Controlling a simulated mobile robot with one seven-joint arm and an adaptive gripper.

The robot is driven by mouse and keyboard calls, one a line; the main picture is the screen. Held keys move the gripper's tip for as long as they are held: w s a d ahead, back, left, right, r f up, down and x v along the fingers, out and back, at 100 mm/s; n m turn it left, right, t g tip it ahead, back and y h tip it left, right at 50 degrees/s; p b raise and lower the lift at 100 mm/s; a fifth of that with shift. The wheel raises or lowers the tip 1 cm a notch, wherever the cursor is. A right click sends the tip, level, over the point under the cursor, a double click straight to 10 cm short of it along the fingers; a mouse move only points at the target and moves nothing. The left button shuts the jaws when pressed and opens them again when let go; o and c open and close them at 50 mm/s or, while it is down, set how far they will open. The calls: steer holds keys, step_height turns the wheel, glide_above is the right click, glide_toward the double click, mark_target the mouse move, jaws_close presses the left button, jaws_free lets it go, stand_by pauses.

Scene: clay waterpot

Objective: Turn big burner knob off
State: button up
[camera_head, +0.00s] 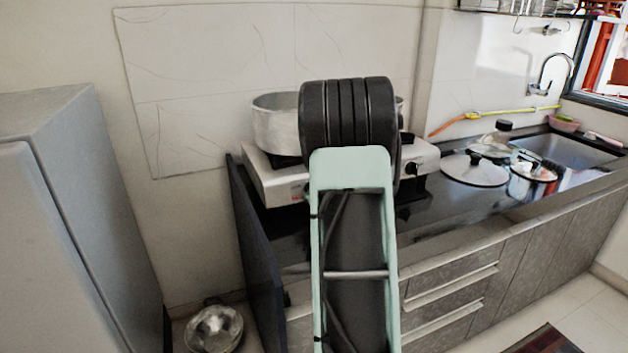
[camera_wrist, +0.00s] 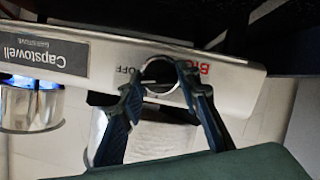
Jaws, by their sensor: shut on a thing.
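The big burner knob (camera_wrist: 160,75) is a round, silver-rimmed knob on the pale front panel of the stove. It shows in the wrist view between printed "OFF" and partly hidden red lettering. My gripper (camera_wrist: 160,82) has its two dark fingers on either side of the knob and is shut on it. The fingers cover part of the knob, so its exact turn angle is hard to read. In the head view the stove (camera_head: 268,182) sits on the black counter; my arm hides the knob and my gripper there.
A large metal pot (camera_head: 275,122) stands on the stove. A round lid (camera_head: 474,171) lies on the counter to the right, near the sink (camera_head: 573,150). A grey cabinet (camera_head: 50,200) stands at left. In the wrist view, a silver cylindrical part (camera_wrist: 30,108) has a blue glow.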

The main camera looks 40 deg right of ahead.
steer(key=shift+r+m+y+p, duration=0.15)
steer(key=shift+m+y+p, duration=0.25)
steer(key=shift+m+p, duration=0.85)
steer(key=shift+p, duration=0.3)
steer(key=o, duration=1.2)
steer(key=shift+c, duration=0.2)
steer(key=v, duration=1.2)
